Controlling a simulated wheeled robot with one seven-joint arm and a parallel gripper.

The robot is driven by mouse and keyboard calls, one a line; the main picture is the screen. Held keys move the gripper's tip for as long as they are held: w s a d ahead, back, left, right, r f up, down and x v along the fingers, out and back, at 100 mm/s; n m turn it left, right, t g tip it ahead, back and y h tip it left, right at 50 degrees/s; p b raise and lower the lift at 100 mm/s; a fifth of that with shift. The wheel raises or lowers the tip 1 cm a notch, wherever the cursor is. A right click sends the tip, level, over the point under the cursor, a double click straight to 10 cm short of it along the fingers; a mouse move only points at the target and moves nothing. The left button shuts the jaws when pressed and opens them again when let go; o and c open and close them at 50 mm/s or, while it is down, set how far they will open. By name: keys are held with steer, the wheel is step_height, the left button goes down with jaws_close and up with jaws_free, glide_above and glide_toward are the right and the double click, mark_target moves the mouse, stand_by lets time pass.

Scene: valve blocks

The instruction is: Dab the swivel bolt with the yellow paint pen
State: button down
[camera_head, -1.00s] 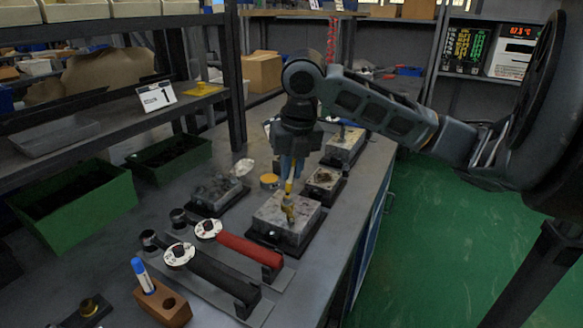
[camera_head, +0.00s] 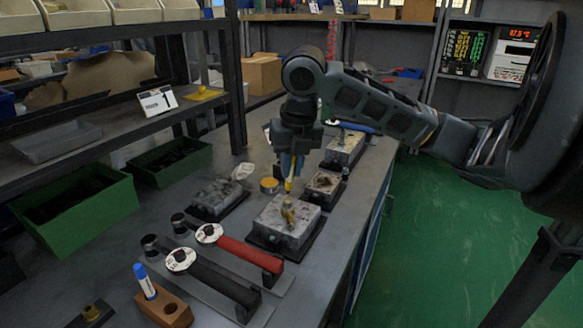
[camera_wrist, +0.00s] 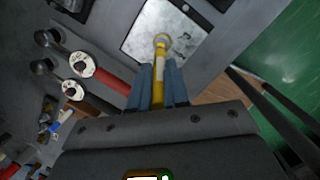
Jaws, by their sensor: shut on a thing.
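My gripper (camera_head: 289,172) is shut on the yellow paint pen (camera_head: 287,186), which points down. In the wrist view the pen (camera_wrist: 159,70) stands between the blue fingers. A brass-coloured bolt (camera_head: 288,211), which looks like the swivel bolt, stands on the pale metal block (camera_head: 272,218) in the middle of the bench. The pen tip appears above and behind the bolt, with a gap between them in the head view. In the wrist view a round end shows at the pen's far end over the block (camera_wrist: 140,38); I cannot tell if it touches. No paint mark can be made out.
Other blocks stand left (camera_head: 220,198), behind (camera_head: 324,184) and farther back (camera_head: 345,148). A red-handled wrench (camera_head: 245,252) and a black-handled one (camera_head: 222,283) lie in front. A wooden holder (camera_head: 165,308) bears a blue-capped marker (camera_head: 145,280). Green bins (camera_head: 75,215) stand left.

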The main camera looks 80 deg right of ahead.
steer(key=shift+r+p, duration=1.45)
steer(key=shift+r, duration=1.1)
